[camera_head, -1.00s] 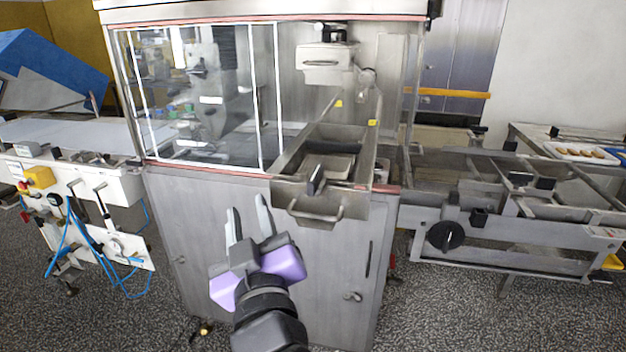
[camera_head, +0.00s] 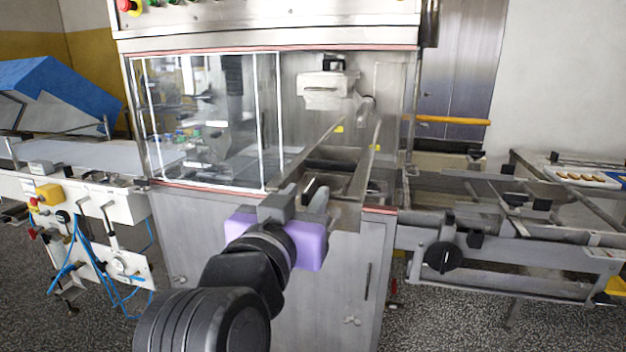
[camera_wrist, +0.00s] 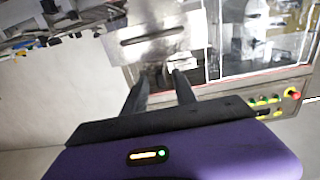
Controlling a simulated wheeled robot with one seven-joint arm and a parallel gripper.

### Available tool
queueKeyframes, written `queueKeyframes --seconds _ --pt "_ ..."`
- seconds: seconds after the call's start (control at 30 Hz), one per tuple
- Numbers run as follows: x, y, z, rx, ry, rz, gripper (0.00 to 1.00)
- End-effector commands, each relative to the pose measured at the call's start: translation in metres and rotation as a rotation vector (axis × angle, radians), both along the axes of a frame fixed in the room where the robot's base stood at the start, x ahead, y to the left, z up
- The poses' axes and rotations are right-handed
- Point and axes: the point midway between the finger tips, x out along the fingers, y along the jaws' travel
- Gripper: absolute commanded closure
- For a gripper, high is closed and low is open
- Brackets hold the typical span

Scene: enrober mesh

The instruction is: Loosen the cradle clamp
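My gripper (camera_head: 303,194) is at the front of the steel machine, over the near end of the cradle (camera_head: 347,212). The wrist view shows its two dark fingers (camera_wrist: 160,84) apart, with nothing clearly held between them. A dark upright lever (camera_head: 309,187), which looks like the cradle clamp, shows at the cradle's near end, close to the fingers. My gripper body partly covers it, and I cannot tell whether the fingers touch it. The lever is not clearly made out in the wrist view. The cradle's front handle is hidden behind my gripper.
Clear framed panels (camera_head: 210,120) stand left of the cradle opening. A steel box-shaped head (camera_head: 326,92) hangs above the cradle. A conveyor frame with a black knob (camera_head: 440,257) is on the right. A white-topped conveyor (camera_head: 85,158) is on the left.

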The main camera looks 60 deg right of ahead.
Motion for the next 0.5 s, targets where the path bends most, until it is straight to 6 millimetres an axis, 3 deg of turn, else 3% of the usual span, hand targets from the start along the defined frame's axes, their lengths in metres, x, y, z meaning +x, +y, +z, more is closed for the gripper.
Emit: queueKeyframes --seconds 0.23,0.5 --pt "0.013 -0.036 0.002 -0.003 -0.005 0.002 0.67" --pt "0.022 -0.054 0.004 -0.005 -0.008 0.009 0.67"
